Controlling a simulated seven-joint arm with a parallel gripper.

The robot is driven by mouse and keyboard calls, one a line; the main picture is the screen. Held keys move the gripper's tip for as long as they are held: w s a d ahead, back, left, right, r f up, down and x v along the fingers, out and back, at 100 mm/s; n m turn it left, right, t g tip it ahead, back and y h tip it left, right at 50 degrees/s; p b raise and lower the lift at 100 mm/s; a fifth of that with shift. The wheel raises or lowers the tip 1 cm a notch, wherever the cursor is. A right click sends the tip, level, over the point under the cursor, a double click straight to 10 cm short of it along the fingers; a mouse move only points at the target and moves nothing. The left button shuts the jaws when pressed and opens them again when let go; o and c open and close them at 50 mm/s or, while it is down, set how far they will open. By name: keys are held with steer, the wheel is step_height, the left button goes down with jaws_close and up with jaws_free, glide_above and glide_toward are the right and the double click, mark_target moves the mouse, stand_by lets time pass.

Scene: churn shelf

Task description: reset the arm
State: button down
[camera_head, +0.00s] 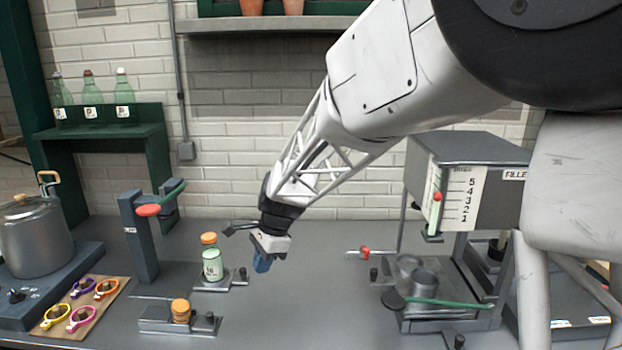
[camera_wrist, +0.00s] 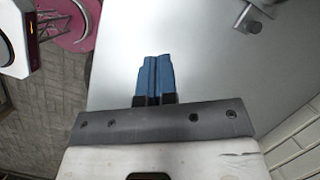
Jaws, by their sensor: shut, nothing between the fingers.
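My gripper (camera_head: 262,266) hangs above the grey worktop (camera_head: 300,315) near the middle of the head view. Its blue fingers are shut together with nothing between them; they also show side by side in the wrist view (camera_wrist: 153,76). In the head view it is just right of a pale green labelled jar (camera_head: 212,264), and the fingers look clear of it. The wrist view shows bare grey surface beyond the fingertips.
A dispenser with a numbered scale (camera_head: 462,198) stands at right, with metal cups (camera_head: 424,284) below. A dark post (camera_head: 140,240), a grey pot (camera_head: 35,238) and a board of coloured rings (camera_head: 80,303) stand left. An orange-capped piece (camera_head: 181,311) sits on a front fixture.

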steer(key=s+d+r+n+t, duration=0.1)
steer(key=s+d+r, duration=0.15)
steer(key=d, duration=0.25)
steer(key=s+d+r+n, duration=0.2)
steer(key=s+d, duration=0.2)
steer(key=d, duration=0.1)
steer(key=s+d+r+n+t+h, duration=0.1)
steer(key=s+d+n, duration=0.7)
steer(key=s+d, duration=1.3)
steer(key=s+t+h, duration=0.1)
steer(key=s+h, duration=0.1)
steer(key=s, duration=0.1)
steer(key=shift+s+d+r+t+h, duration=0.15)
steer(key=shift+s+r+t+h, duration=0.05)
steer(key=shift+r+t+h, duration=0.2)
steer(key=shift+w, duration=0.15)
